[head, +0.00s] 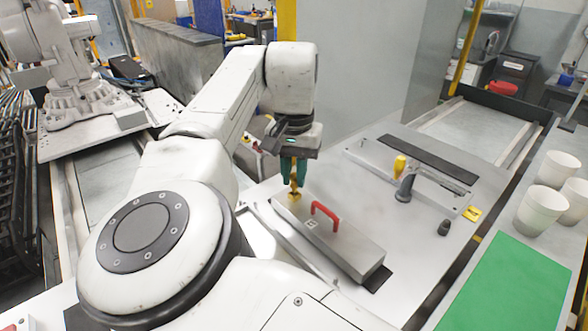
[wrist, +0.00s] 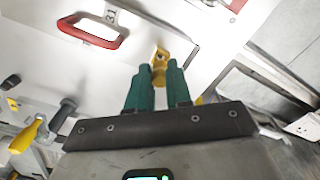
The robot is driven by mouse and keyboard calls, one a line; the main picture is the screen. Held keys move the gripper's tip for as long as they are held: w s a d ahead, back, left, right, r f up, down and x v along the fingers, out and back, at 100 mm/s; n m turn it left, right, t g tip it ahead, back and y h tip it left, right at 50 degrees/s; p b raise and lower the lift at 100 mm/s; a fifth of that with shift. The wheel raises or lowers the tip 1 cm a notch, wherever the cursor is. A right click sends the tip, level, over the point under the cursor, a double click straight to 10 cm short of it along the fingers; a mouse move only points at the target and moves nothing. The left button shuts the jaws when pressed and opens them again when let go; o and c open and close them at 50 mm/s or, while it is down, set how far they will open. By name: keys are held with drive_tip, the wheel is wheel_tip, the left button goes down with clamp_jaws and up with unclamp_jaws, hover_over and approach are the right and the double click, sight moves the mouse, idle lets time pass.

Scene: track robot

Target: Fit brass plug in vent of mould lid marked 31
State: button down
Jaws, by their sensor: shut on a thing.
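The mould lid (head: 340,240) is a long pale metal block with a red handle (head: 326,212). In the wrist view the lid (wrist: 150,22) shows the number 31 beside the red handle (wrist: 92,30). My gripper (head: 294,182) points down over the lid's far-left end. Its green fingers (wrist: 158,68) are shut on the yellow brass plug (wrist: 160,62), which also shows below the fingers in the head view (head: 295,194). The plug's lower end is at or just above the lid. The vent is hidden, and I cannot tell whether the plug is in it.
Behind and right, a plate carries a grey handle (head: 405,188) and a yellow-topped piece (head: 400,164). A black knob (head: 444,228) stands nearby. White cups (head: 541,208) and a green mat (head: 510,285) lie on the right bench. A grey panel (head: 350,70) rises behind.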

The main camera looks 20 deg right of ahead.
drive_tip(key=shift+f+p, duration=0.3)
drive_tip(key=shift+f, duration=0.65)
idle(1.0)
drive_tip(key=c, duration=1)
unclamp_jaws()
drive_tip(key=shift+o, duration=0.2)
